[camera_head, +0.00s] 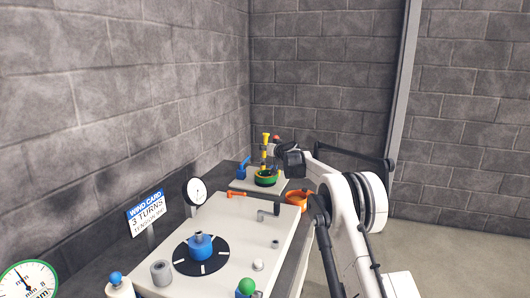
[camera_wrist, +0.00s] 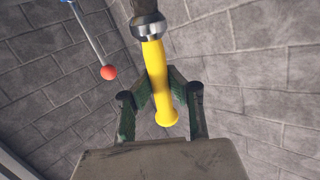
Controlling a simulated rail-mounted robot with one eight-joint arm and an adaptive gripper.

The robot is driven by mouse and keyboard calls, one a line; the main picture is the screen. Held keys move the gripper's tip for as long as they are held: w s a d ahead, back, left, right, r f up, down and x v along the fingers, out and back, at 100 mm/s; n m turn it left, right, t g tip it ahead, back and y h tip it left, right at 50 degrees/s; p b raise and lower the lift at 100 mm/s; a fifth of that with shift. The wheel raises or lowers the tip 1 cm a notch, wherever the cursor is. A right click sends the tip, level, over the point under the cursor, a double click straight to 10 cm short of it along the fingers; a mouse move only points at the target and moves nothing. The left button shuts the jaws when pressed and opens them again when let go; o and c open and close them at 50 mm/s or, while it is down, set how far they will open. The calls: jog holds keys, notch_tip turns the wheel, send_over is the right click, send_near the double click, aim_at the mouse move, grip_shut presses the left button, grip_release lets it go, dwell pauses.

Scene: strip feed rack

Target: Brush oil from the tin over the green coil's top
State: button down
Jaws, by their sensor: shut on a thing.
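My gripper (camera_wrist: 160,100) is shut on the yellow handle of the brush (camera_wrist: 155,70). An orange round open container (camera_head: 299,201), perhaps the oil tin, sits to the right and nearer.
A red ball on a rod (camera_wrist: 108,72) stands close to my gripper. A blue lever (camera_head: 243,163) is left of the coil. A white bench plate (camera_head: 225,215) carries a blue spool (camera_head: 200,246), a dial gauge (camera_head: 196,191) and a crank. Brick walls stand behind and left.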

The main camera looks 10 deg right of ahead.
aim_at(265, 142)
jog(key=shift+r+p, duration=0.8)
jog(key=shift+r, duration=1.35)
jog(key=shift+a, duration=0.1)
